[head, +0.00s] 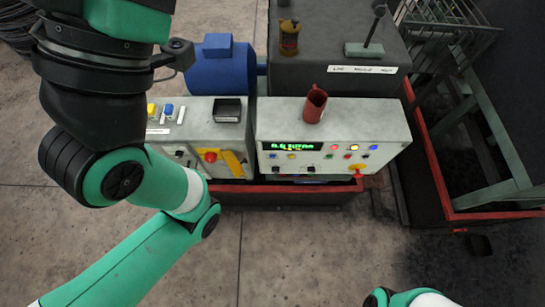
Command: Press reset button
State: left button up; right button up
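A pale grey control box (277,130) with a green-lit display (296,146) stands on the red-framed bench. Its sloped face carries several small coloured buttons, among them a blue one (373,147), a yellow one (354,147) and a red one (334,147). A red and yellow knob (357,172) sits at its lower right edge. The labels are too small to read, so I cannot tell which is the reset button. My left arm passes in front at the left, with its gripper out of view. Only a green and white part of my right arm shows at the bottom edge; its gripper is out of view.
A blue motor (221,68) and a dark block (337,48) stand behind. Floor in front is clear.

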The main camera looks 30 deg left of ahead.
pick_arm(q)
jog(key=shift+c, duration=0.2)
grip_shut()
dwell(1.4)
